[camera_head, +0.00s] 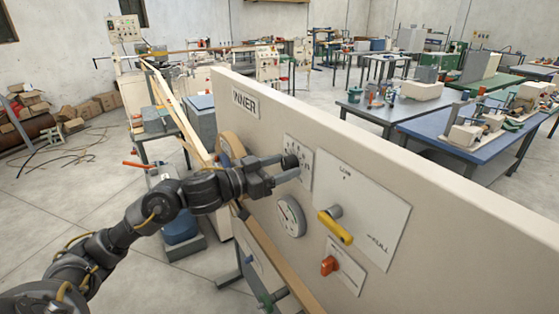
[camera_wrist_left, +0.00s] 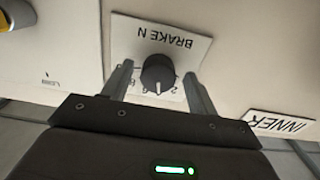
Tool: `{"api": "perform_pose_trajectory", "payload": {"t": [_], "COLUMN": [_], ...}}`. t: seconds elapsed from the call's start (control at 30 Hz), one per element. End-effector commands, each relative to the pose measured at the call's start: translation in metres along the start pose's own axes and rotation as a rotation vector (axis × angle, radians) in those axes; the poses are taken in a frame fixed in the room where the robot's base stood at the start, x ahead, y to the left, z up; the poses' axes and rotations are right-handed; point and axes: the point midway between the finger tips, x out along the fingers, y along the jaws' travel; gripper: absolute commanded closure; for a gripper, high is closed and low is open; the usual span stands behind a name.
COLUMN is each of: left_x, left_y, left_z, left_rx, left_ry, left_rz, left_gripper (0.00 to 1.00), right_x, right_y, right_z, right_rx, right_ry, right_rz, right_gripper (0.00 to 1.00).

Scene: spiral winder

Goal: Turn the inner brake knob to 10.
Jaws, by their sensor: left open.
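The inner brake knob (camera_head: 290,161) is a small black round knob on a white dial plate (camera_head: 304,150) on the cream panel, right of the INNER label (camera_head: 245,104). The left wrist view shows the knob (camera_wrist_left: 158,74) with a white pointer mark, on the plate lettered BRAKE (camera_wrist_left: 180,38), upside down there. My left gripper (camera_head: 282,169) is open, with one finger on each side of the knob. In the left wrist view gaps show between the fingers (camera_wrist_left: 158,85) and the knob. Part of the dial's numbers is hidden. My right gripper is in neither view.
A round gauge (camera_head: 291,216) sits below the knob on the panel (camera_head: 440,180). A yellow lever (camera_head: 335,228) on a white plate and a red switch (camera_head: 329,265) are to the right. A tan roll (camera_head: 231,146) is left of the panel. Tables stand behind it.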

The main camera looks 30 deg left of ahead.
Motion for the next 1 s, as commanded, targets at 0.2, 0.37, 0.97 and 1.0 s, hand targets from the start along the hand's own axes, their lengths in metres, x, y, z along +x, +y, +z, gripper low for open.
{"api": "perform_pose_trajectory", "payload": {"t": [0.2,0.37,0.97,1.0], "left_x": [0.006,0.006,0.004,0.005], "left_y": [0.000,0.000,-0.003,-0.002], "left_z": [0.001,0.001,0.000,-0.001], "left_rx": [0.000,0.000,0.021,0.032], "left_ry": [-0.002,-0.002,0.001,0.001], "left_rz": [0.001,0.000,-0.006,-0.005], "left_gripper": [0.41,0.41,0.86,0.86], "right_x": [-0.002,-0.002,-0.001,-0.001], "right_y": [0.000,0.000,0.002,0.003], "right_z": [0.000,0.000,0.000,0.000], "right_rx": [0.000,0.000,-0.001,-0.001], "right_ry": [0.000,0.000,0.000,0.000], "right_rz": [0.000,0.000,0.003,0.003], "right_gripper": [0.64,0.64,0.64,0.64]}}
